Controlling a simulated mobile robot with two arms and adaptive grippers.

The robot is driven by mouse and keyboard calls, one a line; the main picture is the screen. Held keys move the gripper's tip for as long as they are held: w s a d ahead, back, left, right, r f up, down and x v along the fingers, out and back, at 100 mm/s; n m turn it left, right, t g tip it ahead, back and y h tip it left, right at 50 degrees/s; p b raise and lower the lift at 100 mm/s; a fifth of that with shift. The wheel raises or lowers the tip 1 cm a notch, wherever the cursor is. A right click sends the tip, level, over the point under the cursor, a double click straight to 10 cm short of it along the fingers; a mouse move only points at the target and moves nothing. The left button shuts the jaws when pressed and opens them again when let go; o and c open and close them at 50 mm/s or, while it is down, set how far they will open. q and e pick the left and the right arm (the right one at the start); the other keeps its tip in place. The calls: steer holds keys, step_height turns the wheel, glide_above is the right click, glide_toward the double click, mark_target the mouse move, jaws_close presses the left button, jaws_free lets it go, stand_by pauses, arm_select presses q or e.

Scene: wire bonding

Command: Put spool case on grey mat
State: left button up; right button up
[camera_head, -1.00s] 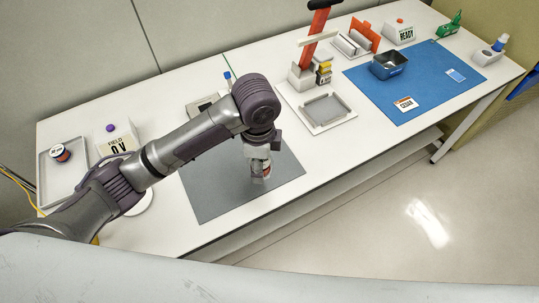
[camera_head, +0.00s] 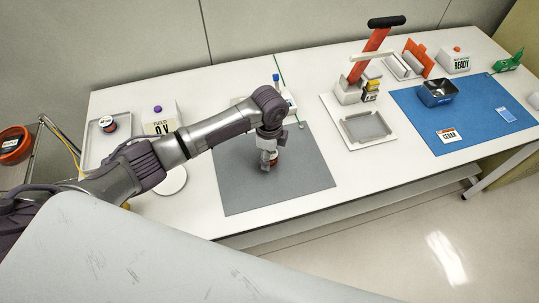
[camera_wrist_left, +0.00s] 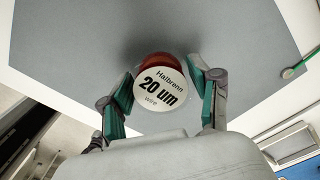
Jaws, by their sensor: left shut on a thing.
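The spool case (camera_wrist_left: 160,88) is a short round case with a white lid reading "Halbrenn 20 um wire" and a red-brown side. My left gripper (camera_head: 269,160) points down over the grey mat (camera_head: 243,190) and is shut on the case. In the left wrist view the gripper's two green-padded fingers (camera_wrist_left: 162,92) stand on either side of the case, with the grey mat (camera_wrist_left: 70,45) behind it. In the head view the case (camera_head: 272,161) is mostly hidden by the fingers. I cannot tell whether it touches the mat. My right gripper is not in view.
Left of the mat are a tray (camera_head: 90,150) with a small spool and a "FIELD 0 V" box (camera_head: 161,116). Right of it stands a red-handled press (camera_head: 369,60), then a blue mat (camera_head: 415,115) with a dark bin (camera_head: 437,93). Bare mat surrounds the gripper.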

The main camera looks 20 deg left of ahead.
arm_select(q)
steer(key=shift+f, duration=0.85)
steer(key=o, duration=1.3)
steer(key=shift+c, duration=0.2)
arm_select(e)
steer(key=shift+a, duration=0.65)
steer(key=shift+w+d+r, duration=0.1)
arm_select(q)
steer(key=shift+r, duration=0.2)
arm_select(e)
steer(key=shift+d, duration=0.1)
